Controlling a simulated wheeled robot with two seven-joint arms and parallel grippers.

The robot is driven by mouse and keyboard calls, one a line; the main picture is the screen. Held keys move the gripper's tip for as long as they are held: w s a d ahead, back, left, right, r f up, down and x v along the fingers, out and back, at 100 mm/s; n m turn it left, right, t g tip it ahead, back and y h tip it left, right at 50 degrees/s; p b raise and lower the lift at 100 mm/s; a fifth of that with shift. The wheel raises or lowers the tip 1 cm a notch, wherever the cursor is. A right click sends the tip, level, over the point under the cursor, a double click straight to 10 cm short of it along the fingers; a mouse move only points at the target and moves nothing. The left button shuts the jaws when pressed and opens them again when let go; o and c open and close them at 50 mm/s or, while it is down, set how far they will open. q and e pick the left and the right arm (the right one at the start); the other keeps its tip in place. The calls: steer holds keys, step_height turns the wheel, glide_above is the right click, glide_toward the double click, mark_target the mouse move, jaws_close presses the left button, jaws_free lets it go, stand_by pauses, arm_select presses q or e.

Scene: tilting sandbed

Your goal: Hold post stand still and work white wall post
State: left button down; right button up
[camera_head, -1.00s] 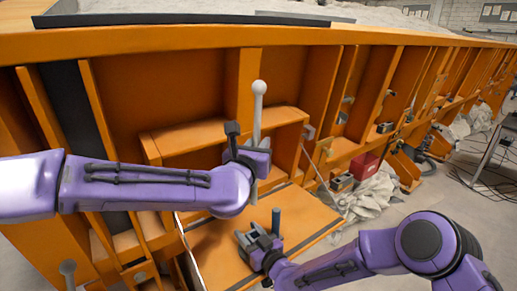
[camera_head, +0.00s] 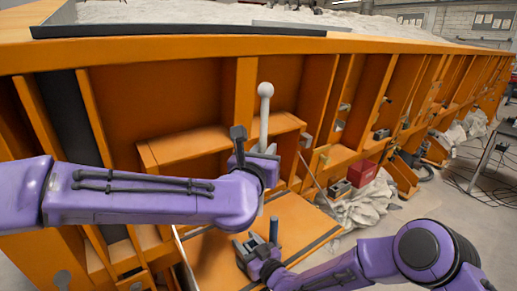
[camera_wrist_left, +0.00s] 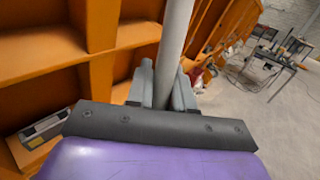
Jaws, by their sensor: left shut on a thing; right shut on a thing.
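The white wall post (camera_head: 264,118) is a pale rod with a ball on top, standing nearly upright in front of the orange wall. My left gripper (camera_head: 261,158) is shut around its shaft below the ball. In the left wrist view the post (camera_wrist_left: 176,35) passes between both fingers (camera_wrist_left: 164,88). The post's lower end is hidden behind my left arm and gripper. My right gripper (camera_head: 258,250) is low over the orange panel, shut on a short dark blue-grey upright, which looks like the post stand (camera_head: 274,231). The stand's base is hidden by the gripper.
An orange ledge (camera_head: 215,140) juts from the wall behind my left gripper. The sandbed rim (camera_head: 180,30) runs above. A red box (camera_head: 361,173) and crumpled pale sheeting (camera_head: 365,208) lie to the right. Open floor lies at far right, near a table with cables.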

steer(key=o, duration=1.3)
arm_select(q)
steer(key=s+d, duration=0.2)
steer(key=s, duration=0.1)
steer(key=shift+s+d, duration=0.3)
